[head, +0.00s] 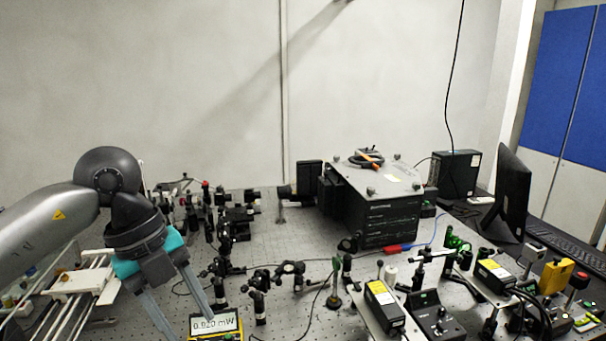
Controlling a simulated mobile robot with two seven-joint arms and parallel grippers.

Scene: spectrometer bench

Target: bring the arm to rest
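My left arm comes in from the left. Its gripper (190,325) has a teal band and two grey fingers pointing down over the bench. The fingers are spread apart with nothing visible between them, though the lower tips run close to or past the bottom edge. The right finger ends beside a yellow meter (216,323) with a lit display; I cannot tell whether they touch. My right gripper is not in view.
Several optic mounts (260,280) stand on the perforated bench (300,232) right of the gripper. A large dark spectrometer box (390,215) is at the back. Controllers (436,315) and a monitor (508,195) stand at the right. A white railed stage (80,283) lies under the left arm.

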